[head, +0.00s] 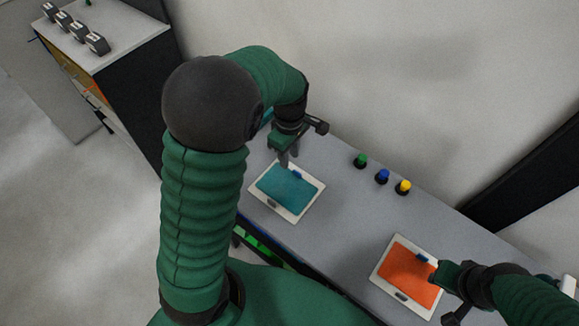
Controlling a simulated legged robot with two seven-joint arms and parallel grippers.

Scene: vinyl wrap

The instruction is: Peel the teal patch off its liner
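The teal patch (284,190) lies flat on its white liner (293,217) on the grey table. A small blue tab (297,174) shows at the patch's upper right edge. My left gripper (286,160) is above the far edge of the teal patch, fingers pointing down. Its fingers are small and partly overlapped, so I cannot tell whether they are open or shut. My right gripper (441,296) is at the right edge of an orange patch (408,275) on a second white liner (381,281). Its fingertips are too unclear to read.
A green button (360,160), a blue button (382,176) and a yellow button (403,187) stand along the back of the table (335,222). The table between the two liners is clear. A cabinet (125,50) with several dark weights stands at the upper left.

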